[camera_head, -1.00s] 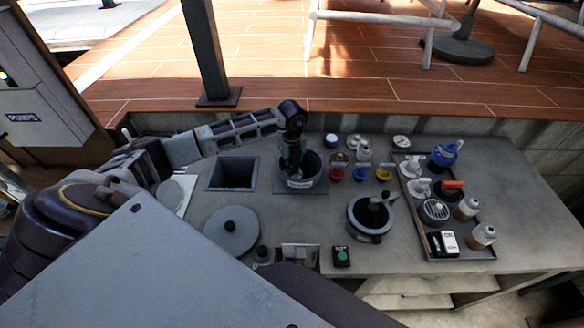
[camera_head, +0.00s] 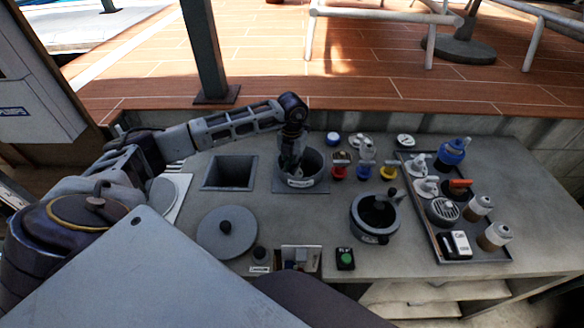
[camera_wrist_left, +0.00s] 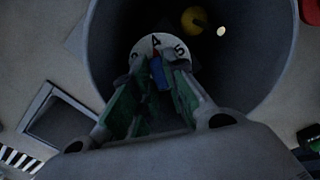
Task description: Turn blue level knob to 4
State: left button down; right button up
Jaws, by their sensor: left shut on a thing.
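My left gripper (camera_head: 292,168) reaches down into a round grey pot (camera_head: 312,178) with a white label on its front. In the left wrist view, its green-lined fingers (camera_wrist_left: 158,82) are shut on the blue knob (camera_wrist_left: 160,73). The knob sits in front of a pale round dial (camera_wrist_left: 158,44) inside the dark pot. The dial shows 4 near its top and 5 to the right; the digit at left is partly hidden. A small red mark shows just below the 4. The fingers cover much of the knob. My right gripper is not in view.
A square opening (camera_head: 230,172) is left of the pot, and a round grey lid (camera_head: 227,232) lies in front. A grey bowl (camera_head: 366,227) and a tray (camera_head: 434,241) of bottles and fittings are farther right.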

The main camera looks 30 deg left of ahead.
pick_arm(q)
jog(key=shift+m, duration=0.6)
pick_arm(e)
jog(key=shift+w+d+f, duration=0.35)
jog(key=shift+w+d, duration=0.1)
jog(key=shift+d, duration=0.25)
pick_arm(q)
jog(key=c, duration=1.4)
grip_release()
jog(key=shift+c, duration=0.2)
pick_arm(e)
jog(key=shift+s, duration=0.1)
pick_arm(q)
notch_tip(320, 180, up, 12)
jog(key=shift+r, duration=0.1)
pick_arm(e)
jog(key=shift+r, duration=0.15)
